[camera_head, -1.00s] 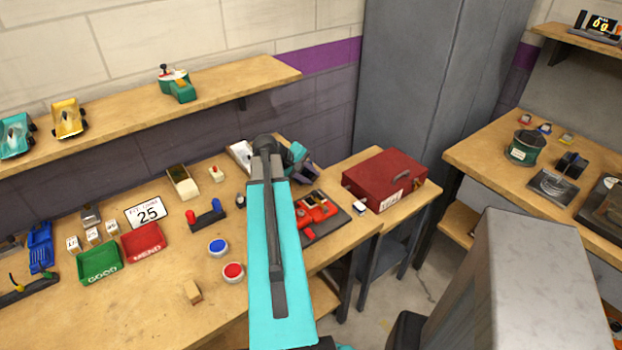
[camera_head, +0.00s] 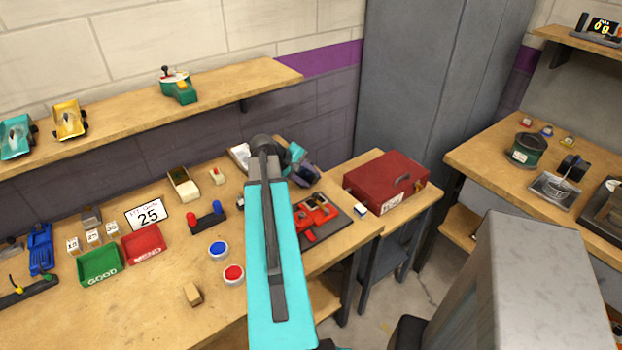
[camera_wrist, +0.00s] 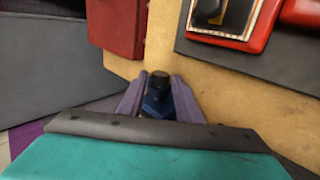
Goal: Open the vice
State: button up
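My gripper (camera_head: 302,168) is at the back right of the left workbench, partly hidden by my own arm. In the wrist view its two purple fingers (camera_wrist: 156,88) stand apart, with a dark blue part (camera_wrist: 157,102) topped by a black knob (camera_wrist: 160,78) between them. The gaps are too small to tell whether the fingers press on it. A red device (camera_head: 316,214) with jaw-like parts lies on a dark plate beside my arm, and its corner shows in the wrist view (camera_wrist: 258,40). I cannot tell for certain which part is the vice.
A red toolbox (camera_head: 387,182) stands right of the red device. Green (camera_head: 100,265) and red (camera_head: 143,243) trays, a blue button (camera_head: 218,249) and a red button (camera_head: 233,274) lie left of my arm. A shelf (camera_head: 220,85) runs above the bench. A grey cabinet (camera_head: 410,80) stands behind.

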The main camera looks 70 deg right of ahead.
jog(key=b+v, duration=0.2)
jog(key=v, duration=1)
jog(key=shift+r, duration=0.2)
jog(key=shift+a, duration=0.15)
